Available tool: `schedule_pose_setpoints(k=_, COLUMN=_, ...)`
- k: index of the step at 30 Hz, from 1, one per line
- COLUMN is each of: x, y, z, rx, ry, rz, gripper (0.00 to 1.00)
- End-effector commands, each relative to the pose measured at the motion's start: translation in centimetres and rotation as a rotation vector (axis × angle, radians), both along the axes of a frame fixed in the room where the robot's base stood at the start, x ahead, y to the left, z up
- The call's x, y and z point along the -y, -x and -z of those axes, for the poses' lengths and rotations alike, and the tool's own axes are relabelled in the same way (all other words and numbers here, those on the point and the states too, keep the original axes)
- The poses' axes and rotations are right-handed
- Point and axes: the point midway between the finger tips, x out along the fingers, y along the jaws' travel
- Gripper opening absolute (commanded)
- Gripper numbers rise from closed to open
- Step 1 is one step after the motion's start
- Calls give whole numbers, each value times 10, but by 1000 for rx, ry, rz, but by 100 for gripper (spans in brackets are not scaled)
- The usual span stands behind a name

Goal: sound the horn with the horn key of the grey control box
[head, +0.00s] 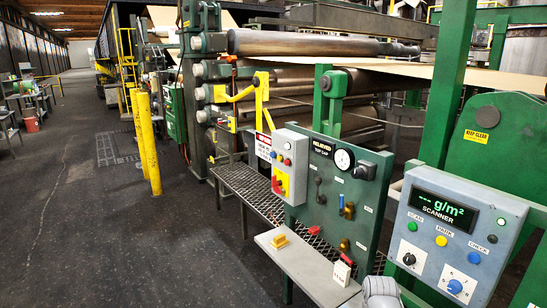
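A small grey control box (297,151) is mounted at the left of a dark green panel. Its face carries a few small coloured buttons and a yellow plate (281,184) with a red knob. Which control is the horn key is too small to tell. A second, larger grey box (421,222) at the right is marked SCANNER, with a green g/m² display, coloured buttons and two dials; no horn label is readable on it. My gripper is not in view. A rounded grey part, perhaps of my arm, shows at the bottom edge.
The green panel (330,215) holds a gauge (344,159) and levers. A light shelf (305,262) below bears a yellow block (280,241) and a small white-and-red item (342,272). Yellow posts (148,145) stand left. Open floor (110,235) lies left.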

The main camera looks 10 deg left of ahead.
Motion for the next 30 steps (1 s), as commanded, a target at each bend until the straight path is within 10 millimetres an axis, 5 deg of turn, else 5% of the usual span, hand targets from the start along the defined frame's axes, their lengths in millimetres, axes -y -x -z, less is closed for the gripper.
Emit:
schedule_pose_setpoints(k=3, x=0, y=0, z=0, rx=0, ry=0, rz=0, gripper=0)
schedule_pose_setpoints(k=30, x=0, y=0, z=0, rx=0, ry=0, rz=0, gripper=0)
